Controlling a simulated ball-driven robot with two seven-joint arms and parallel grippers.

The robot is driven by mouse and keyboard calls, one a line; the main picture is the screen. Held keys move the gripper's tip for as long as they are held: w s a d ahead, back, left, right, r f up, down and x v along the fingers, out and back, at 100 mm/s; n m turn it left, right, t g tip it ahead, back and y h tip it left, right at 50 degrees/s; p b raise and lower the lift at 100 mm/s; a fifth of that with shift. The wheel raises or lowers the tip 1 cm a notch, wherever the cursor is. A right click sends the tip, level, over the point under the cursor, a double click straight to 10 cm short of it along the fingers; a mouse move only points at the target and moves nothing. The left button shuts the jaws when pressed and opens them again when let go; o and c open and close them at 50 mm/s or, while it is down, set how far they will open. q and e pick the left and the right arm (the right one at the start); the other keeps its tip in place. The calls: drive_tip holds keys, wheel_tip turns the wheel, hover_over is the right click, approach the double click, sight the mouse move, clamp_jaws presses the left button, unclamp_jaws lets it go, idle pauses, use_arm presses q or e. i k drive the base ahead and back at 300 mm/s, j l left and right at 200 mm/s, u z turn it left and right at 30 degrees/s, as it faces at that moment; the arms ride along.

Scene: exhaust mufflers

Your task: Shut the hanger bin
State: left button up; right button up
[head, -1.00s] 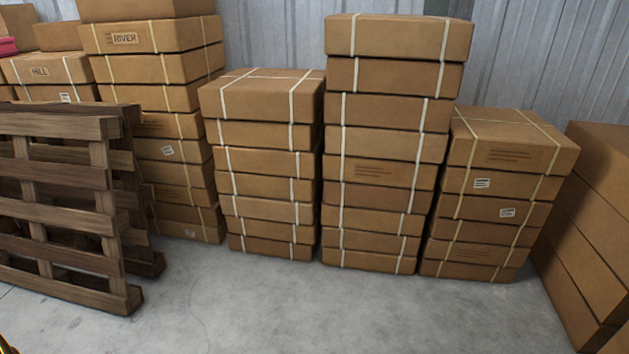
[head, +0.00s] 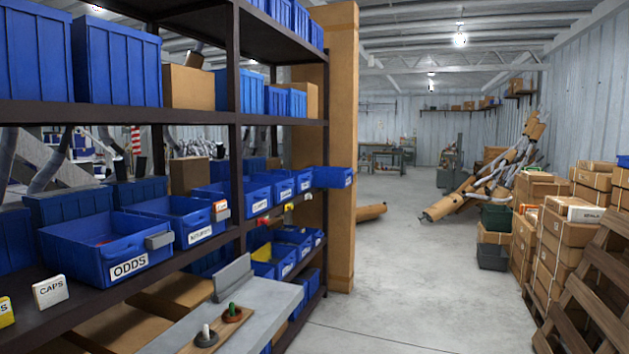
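Blue bins stand in a row on the middle shelf of a dark rack at the left. The near bin (head: 120,247) is labelled ODDS, and another labelled bin (head: 182,220) is beside it. Farther along the row, one blue bin (head: 330,177) sticks out past its neighbours into the aisle. Its label is too small to read, so I cannot tell for sure that it is the hanger bin. No label in view clearly reads hanger. Neither of my grippers is in view.
A grey bench top (head: 225,330) with small parts on a wooden board juts out from the rack. The concrete aisle (head: 410,290) is clear. Stacked cartons (head: 560,240) and a wooden pallet (head: 590,290) line the right side. Pipes and cartons lie heaped farther back.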

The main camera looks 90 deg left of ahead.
sight(324, 176)
drive_tip(key=i+j+u, duration=0.15)
drive_tip(key=u, duration=0.3)
drive_tip(key=i+j+u, duration=0.15)
drive_tip(key=j+u, duration=0.25)
drive_tip(key=i+u, duration=0.2)
drive_tip(key=u, duration=0.25)
drive_tip(key=i+j+u, duration=0.15)
drive_tip(key=u, duration=0.3)
drive_tip(key=i+u, duration=0.25)
drive_tip(key=u, duration=0.15)
drive_tip(key=i+u, duration=0.2)
drive_tip(key=u, duration=0.25)
drive_tip(key=i+l+u, duration=0.25)
drive_tip(key=i+l, duration=0.45)
drive_tip(key=i, duration=0.15)
drive_tip(key=i+l+u, duration=0.3)
drive_tip(key=i+l, duration=0.8)
drive_tip(key=i, duration=0.3)
